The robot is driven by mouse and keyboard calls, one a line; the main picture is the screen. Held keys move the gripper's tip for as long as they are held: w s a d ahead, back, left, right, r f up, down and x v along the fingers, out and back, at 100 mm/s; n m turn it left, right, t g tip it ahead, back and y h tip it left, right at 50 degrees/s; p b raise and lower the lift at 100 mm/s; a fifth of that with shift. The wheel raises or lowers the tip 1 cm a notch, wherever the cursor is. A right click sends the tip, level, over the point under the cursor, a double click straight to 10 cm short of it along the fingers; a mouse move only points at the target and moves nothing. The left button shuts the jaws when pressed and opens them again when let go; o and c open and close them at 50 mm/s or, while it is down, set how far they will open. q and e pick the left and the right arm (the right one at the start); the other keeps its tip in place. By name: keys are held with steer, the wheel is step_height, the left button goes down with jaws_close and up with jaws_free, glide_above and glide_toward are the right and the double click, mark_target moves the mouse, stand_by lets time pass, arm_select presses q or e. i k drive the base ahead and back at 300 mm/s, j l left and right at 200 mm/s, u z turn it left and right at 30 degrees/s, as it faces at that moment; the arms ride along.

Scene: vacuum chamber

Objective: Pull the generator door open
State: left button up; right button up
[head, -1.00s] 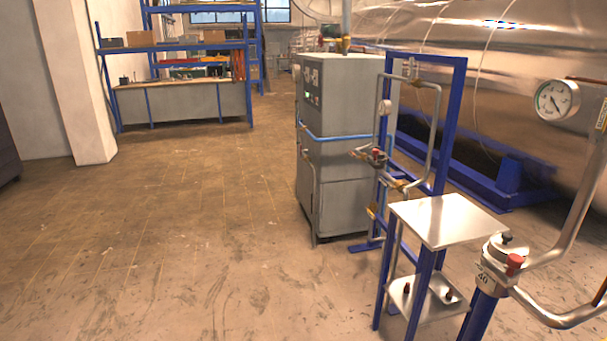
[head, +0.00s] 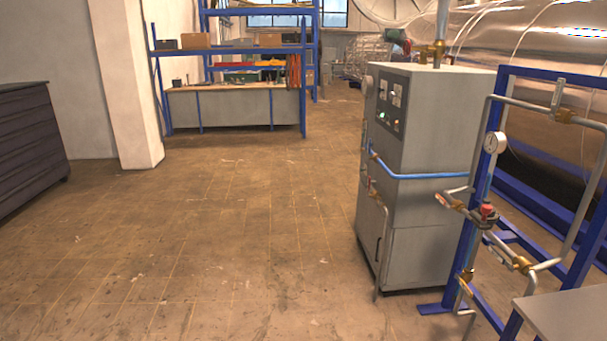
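The generator is probably the tall grey cabinet (head: 432,140) right of centre in the head view. Its left-facing front carries a control panel (head: 393,104) with dials and a small green light. Below the panel is a lower front door (head: 371,236) with a dark vertical handle, seen at a steep angle; it looks shut. A blue pipe (head: 425,176) wraps around the cabinet at mid height, and a thin grey pipe runs down in front of the front face. Neither of my grippers is in view.
A blue pipe frame (head: 466,230) with a gauge and valves stands close right of the cabinet. A metal table top (head: 570,318) is at the lower right. A dark drawer cabinet (head: 30,145) stands left, blue shelving (head: 305,80) behind. The floor (head: 215,240) left of the generator is clear.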

mark_target(369, 219)
steer(key=i, duration=1.95)
